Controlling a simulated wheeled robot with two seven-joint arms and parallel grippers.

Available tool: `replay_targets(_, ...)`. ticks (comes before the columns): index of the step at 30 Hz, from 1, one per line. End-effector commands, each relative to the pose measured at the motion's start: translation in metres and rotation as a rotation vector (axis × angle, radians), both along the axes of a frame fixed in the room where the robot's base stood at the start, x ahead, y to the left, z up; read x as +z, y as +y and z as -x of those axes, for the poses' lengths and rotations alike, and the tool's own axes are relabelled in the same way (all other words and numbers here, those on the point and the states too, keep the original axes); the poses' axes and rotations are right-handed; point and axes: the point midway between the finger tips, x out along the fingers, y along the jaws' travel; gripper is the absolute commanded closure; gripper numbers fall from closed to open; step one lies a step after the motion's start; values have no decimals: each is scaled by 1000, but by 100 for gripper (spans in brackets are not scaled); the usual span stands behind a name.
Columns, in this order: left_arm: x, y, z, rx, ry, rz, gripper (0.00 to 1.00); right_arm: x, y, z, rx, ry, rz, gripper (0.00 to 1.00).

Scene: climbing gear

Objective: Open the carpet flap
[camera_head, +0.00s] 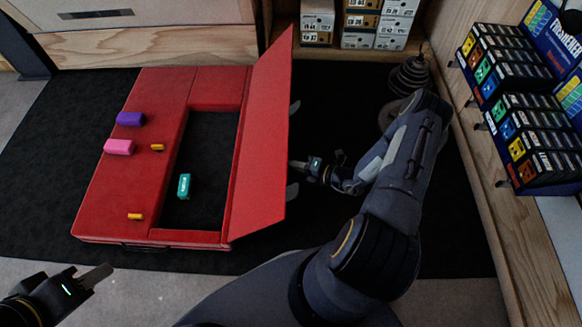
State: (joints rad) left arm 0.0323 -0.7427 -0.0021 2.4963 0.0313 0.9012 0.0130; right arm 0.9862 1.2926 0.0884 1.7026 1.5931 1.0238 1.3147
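The red carpet flap (263,140) stands raised along the right side of the red crash pad (137,170). It is tilted up, with its broad red face showing. Beside it, an opening in the pad shows a dark floor (210,140). My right gripper (295,164) is on the flap's right side, at or very close to its edge. Whether it touches the flap, and its finger opening, cannot be made out. My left gripper (104,272) is at the lower left, away from the pad, with one grey finger clearly visible; its opening is unclear.
A teal block (184,186) is in the opening. Purple (130,118), pink (119,147) and small yellow pieces (157,147) lie on the pad. Stacked boxes (376,22) are at the back, dark weights (410,75) behind my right arm, and a goods rack (525,120) at right.

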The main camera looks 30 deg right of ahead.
Motion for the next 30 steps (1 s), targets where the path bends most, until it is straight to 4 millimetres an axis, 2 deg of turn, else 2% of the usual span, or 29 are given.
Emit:
replay_targets(5, -4, 0, 0, 0, 0, 0, 66, -4, 8, -11, 1, -1, 1, 80)
replay_targets(13, -4, 0, 0, 0, 0, 0, 66, -3, 8, -12, 1, -1, 1, 80)
replay_targets(18, -4, 0, 0, 0, 0, 0, 66, -3, 8, -12, 1, -1, 1, 100)
replay_targets(26, -4, 0, 0, 0, 0, 0, 66, -3, 8, -12, 2, -2, 1, 100)
replay_targets(30, 9, 0, 0, 0, 0, 0, 66, 13, 18, -17, 3, -4, -2, 100)
